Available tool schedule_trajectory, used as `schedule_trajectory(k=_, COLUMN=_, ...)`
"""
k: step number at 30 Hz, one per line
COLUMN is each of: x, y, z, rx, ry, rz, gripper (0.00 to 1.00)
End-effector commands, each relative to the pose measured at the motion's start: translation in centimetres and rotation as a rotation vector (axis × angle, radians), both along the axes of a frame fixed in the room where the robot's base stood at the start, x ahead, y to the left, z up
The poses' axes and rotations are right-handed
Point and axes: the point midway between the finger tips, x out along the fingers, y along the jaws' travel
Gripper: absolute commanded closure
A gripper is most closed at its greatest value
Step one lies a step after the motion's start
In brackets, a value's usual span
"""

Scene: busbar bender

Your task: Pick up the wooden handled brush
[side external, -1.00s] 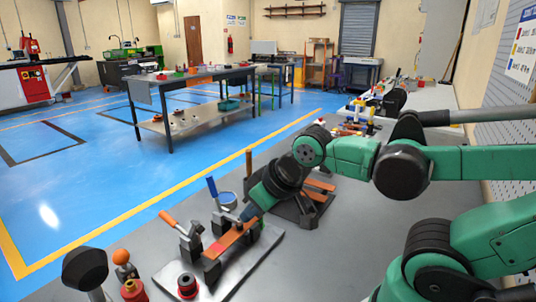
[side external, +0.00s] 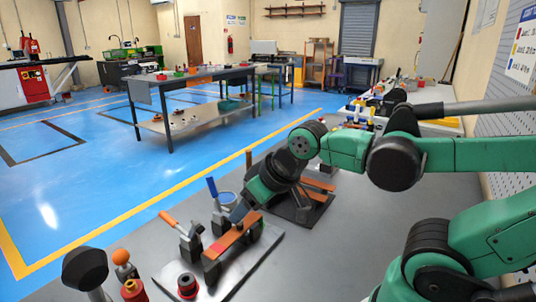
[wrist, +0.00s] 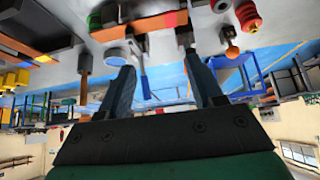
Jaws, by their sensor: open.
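A blue handle (wrist: 145,84) and an orange-brown bar (wrist: 140,24) show beyond the fingertips. Whether the fingers touch anything below is hard to tell.
The fixture's metal plate (side external: 262,246) carries an orange lever (side external: 169,218) and a blue lever (side external: 212,187). A dark fixture (side external: 303,209) stands behind. A black knob (side external: 85,268) and a red spool (side external: 187,285) are in front. The bench right of the plate is clear (side external: 330,255).

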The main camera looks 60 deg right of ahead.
Motion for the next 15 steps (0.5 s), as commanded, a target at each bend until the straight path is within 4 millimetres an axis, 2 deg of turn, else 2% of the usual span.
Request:
schedule_trajectory(k=5, x=3.7, y=-2.8, z=2.6, rx=0.021, ry=0.047, rz=-0.161, gripper=0.41)
schedule_trajectory(k=9, x=7.6, y=-6.3, z=4.0, rx=0.044, ry=0.093, rz=-0.336, gripper=0.41)
schedule_trajectory(k=15, x=12.6, y=-12.4, z=3.7, rx=0.073, ry=0.15, rz=-0.591, gripper=0.41)
